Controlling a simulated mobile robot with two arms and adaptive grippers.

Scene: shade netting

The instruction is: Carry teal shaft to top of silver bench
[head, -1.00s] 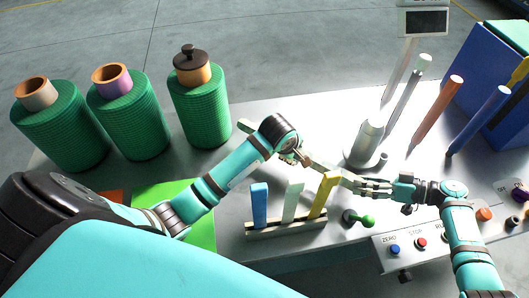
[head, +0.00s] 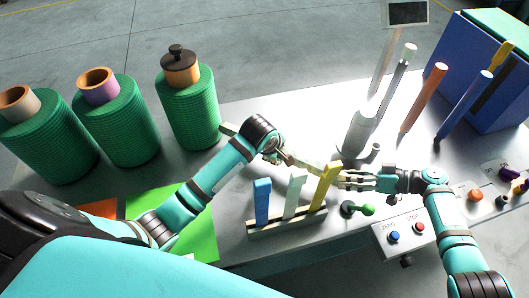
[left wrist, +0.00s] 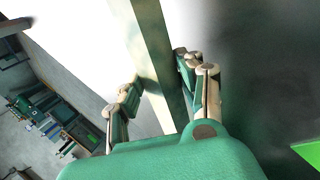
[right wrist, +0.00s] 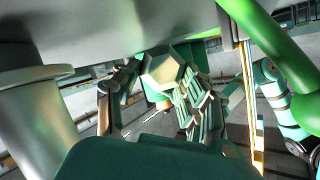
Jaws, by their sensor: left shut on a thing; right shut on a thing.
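The teal shaft (head: 304,163), a long square bar that looks pale here, lies slantwise over the silver bench (head: 275,115). My left gripper (head: 275,153) is shut on it towards its far left end. The left wrist view shows the shaft (left wrist: 153,45) greener, running between the fingers. My right gripper (head: 345,180) is shut on its near right end. I cannot tell how high the shaft is above the bench top.
A rack (head: 290,227) with blue, pale and yellow bars stands in front of the shaft. A green-knobbed lever (head: 366,210) and a button panel (head: 408,233) are near my right gripper. Green netting rolls (head: 190,110) stand left. A grey cylinder (head: 355,135) and coloured posts (head: 425,97) stand right.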

